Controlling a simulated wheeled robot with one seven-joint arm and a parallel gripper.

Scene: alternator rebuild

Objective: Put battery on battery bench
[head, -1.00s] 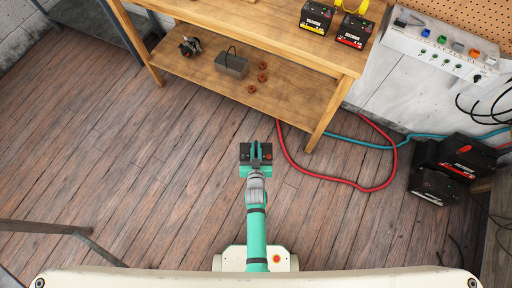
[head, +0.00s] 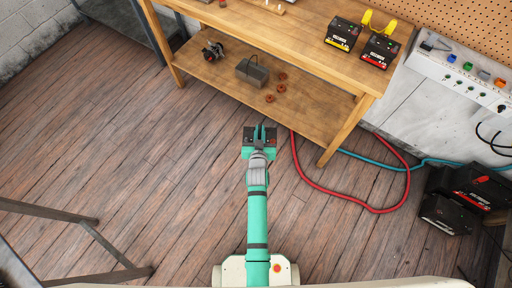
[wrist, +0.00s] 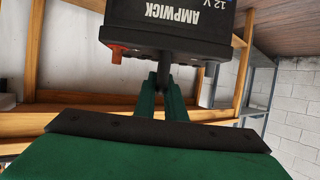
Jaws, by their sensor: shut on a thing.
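My gripper (head: 259,134) is shut on a black battery (head: 247,131) and holds it above the floor, in front of the wooden bench. In the wrist view the battery (wrist: 178,22) fills the top middle, marked AMPWICK and 12 V and appearing upside down, with a red terminal at its left. The gripper fingers (wrist: 166,85) meet at the battery's underside in that picture; the exact grip is partly hidden. Two more batteries stand on the bench top (head: 268,34), one with a yellow label (head: 343,33) and one with a red label (head: 379,49). A yellow object lies behind them.
The bench's lower shelf (head: 215,90) bears a small motor-like part (head: 213,51), a grey box (head: 252,72) and several copper-coloured rings. A red hose (head: 330,191) and a blue hose lie on the floor at right, near black batteries (head: 447,213). A dark metal frame (head: 95,222) is at lower left.

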